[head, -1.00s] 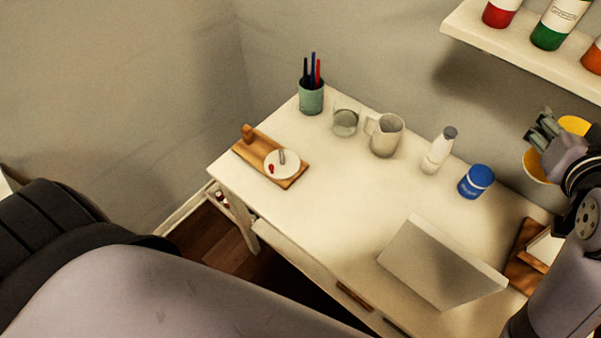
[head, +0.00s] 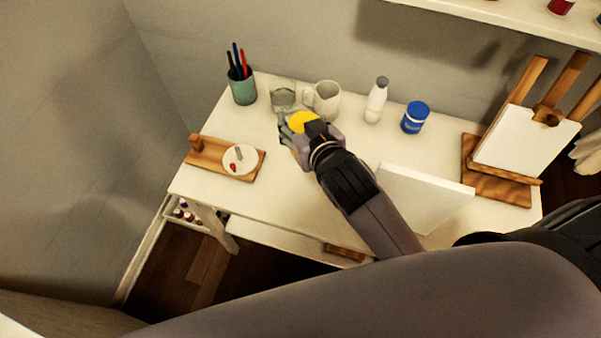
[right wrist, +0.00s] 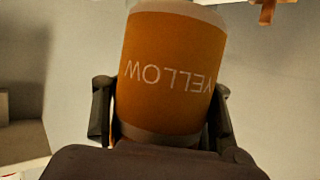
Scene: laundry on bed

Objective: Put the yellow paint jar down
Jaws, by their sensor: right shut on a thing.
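The yellow paint jar (head: 304,121) is in my right gripper (head: 291,135), over the white desk (head: 290,205) in the head view. The gripper hides most of the jar, and I cannot tell whether its base touches the desk. In the right wrist view the jar (right wrist: 170,72) fills the middle, its "YELLOW" label upside down, with a finger of my right gripper (right wrist: 162,112) on each side. My left gripper is not in view.
Close behind the jar are a glass (head: 283,96) and a white pitcher (head: 325,101). A white bottle (head: 376,102) and blue jar (head: 415,118) stand to the right. A wooden board (head: 207,154) with a white dish (head: 240,159) lies left. A white panel (head: 425,195) stands near the front.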

